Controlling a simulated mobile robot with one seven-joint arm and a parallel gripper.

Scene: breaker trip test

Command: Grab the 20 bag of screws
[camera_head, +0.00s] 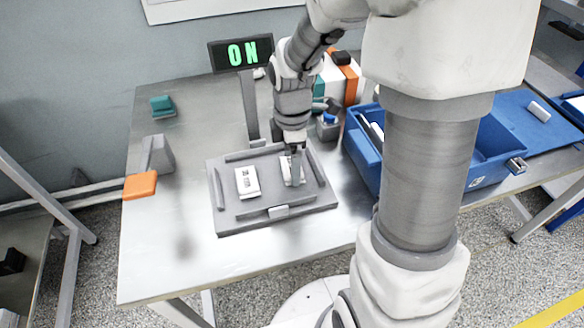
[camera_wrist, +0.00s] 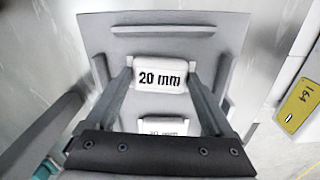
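The white bag marked "20 mm" (camera_wrist: 160,77) lies on the grey tray (camera_wrist: 205,22) in the wrist view. My gripper (camera_wrist: 160,66) is down at this bag, with one finger on each side of it. The fingers stand apart, very close to the bag's ends; I cannot tell whether they touch it. In the head view my gripper (camera_head: 292,176) is over the right-hand bag (camera_head: 286,170) on the tray (camera_head: 262,222) and partly hides it. A second white bag (camera_head: 247,182) lies to its left; in the wrist view it is partly hidden behind my gripper's palm.
The tray has raised bars along its edges. A blue bin (camera_head: 362,150) is close on the right. An orange-topped block (camera_head: 140,185) stands at the left. The metal table's front left is clear.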

